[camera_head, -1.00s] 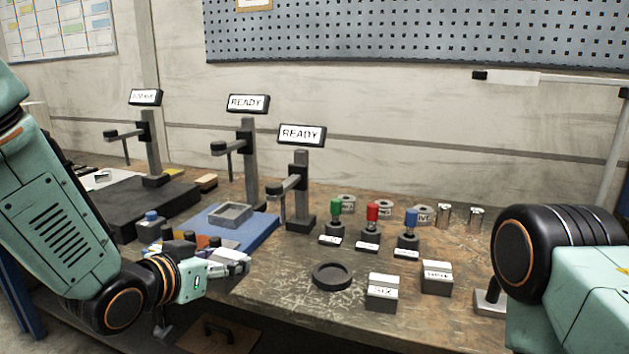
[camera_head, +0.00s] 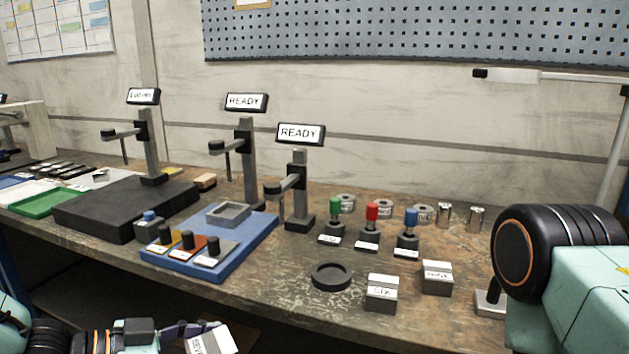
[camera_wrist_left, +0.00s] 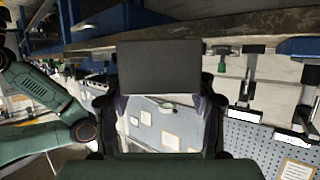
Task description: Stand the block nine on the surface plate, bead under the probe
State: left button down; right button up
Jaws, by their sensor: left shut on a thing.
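My left gripper (camera_head: 190,331) is low at the bottom edge, in front of the bench, shut on a labelled block (camera_head: 215,342). The part of its white label that shows seems to read "SEV"; the rest is cut off by the picture edge. In the left wrist view a dark face of the held block (camera_wrist_left: 158,67) shows between the fingers. The black surface plate (camera_head: 95,215) lies on the bench at the left, bare on top. A probe (camera_head: 124,150) hangs over it from a stand with a lit display (camera_head: 143,96). I read no label "nine".
A blue tray (camera_head: 190,285) with coloured knobbed pieces stands beside the plate. Two stands show "READY" (camera_head: 246,102). A block labelled "SIX" (camera_head: 381,292), another labelled block (camera_head: 437,278) and a round black dish (camera_head: 332,276) lie to the right. My right arm's gripper is out of frame.

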pick_arm(q)
jog(key=shift+s+a+f, duration=0.2)
jog(key=shift+s+f, duration=0.05)
jog(key=shift+s, duration=0.3)
jog(key=shift+s+a+f, duration=0.2)
jog(key=shift+s+f, duration=0.05)
jog(key=shift+s, duration=0.25)
jog(key=shift+s+a+f, duration=0.15)
jog(key=shift+s, duration=0.1)
jog(key=shift+s+a+f+n+t+y, duration=0.3)
jog(key=shift+a+f+n+t, duration=0.1)
jog(key=shift+a, duration=0.15)
jog(key=shift+w+a, duration=0.1)
jog(key=shift+a, duration=0.05)
